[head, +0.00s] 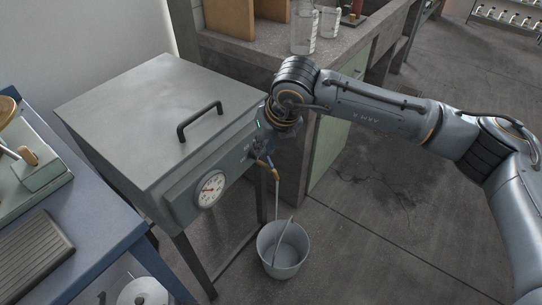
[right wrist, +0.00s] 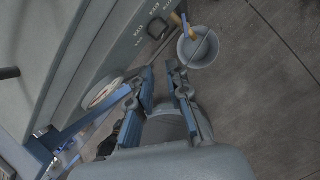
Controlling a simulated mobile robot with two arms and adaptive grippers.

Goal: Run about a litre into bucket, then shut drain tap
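A grey metal tank (head: 160,110) with a sloping lid, a black handle and a round dial (head: 208,189) stands at left centre. Its drain tap (head: 266,168), with a brass spout, is low on the front. A thin pale stream runs from the spout down into the grey bucket (head: 283,250) on the floor. The bucket also shows in the right wrist view (right wrist: 198,48), its handle across the opening. My right gripper (right wrist: 161,67) has its fingers apart with nothing between them, close to the tap. In the head view its fingers are mostly hidden by my wrist. My left gripper is out of view.
A blue bench (head: 95,245) with a scale and a dark ridged tray is at left. A white roll (head: 143,292) lies below it. A concrete bench (head: 255,55) with glass jars (head: 304,32) stands behind the tank. The floor at right is bare.

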